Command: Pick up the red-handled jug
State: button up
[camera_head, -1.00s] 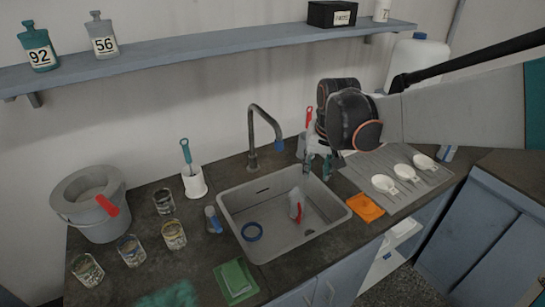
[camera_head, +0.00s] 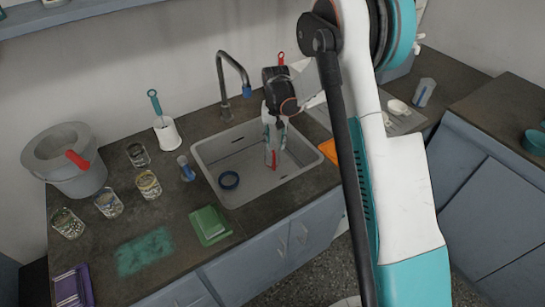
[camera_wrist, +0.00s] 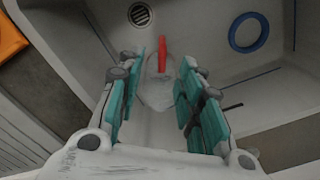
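The jug (camera_head: 269,157) is a small clear vessel with a red handle and stands in the sink (camera_head: 203,160), right of centre. In the wrist view its pale body (camera_wrist: 160,92) shows between my fingers, with the red handle pointing up the picture. My gripper (camera_head: 272,138) reaches down into the sink over the jug. In the wrist view my gripper (camera_wrist: 160,100) is open, with a teal finger on each side of the jug. Gaps show between the fingers and the jug. The jug's lower part is hard to make out.
A blue ring (camera_head: 229,180) lies in the sink. A tall faucet (camera_head: 232,70) stands behind it.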

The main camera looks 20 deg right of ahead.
aim_at(274, 158)
notch_tip(274, 158, down, 8)
jog(key=shift+r+b, duration=0.15)
jog(key=shift+b, duration=1.05)
jog(key=shift+s+a+f+b, duration=0.1)
jog(key=shift+f+b, duration=0.65)
jog(key=shift+f, duration=0.6)
jog(key=shift+a+f+b, duration=0.1)
jog(key=shift+f+b, duration=0.65)
jog(key=shift+f, duration=0.6)
jog(key=shift+r, duration=0.1)
grip_shut()
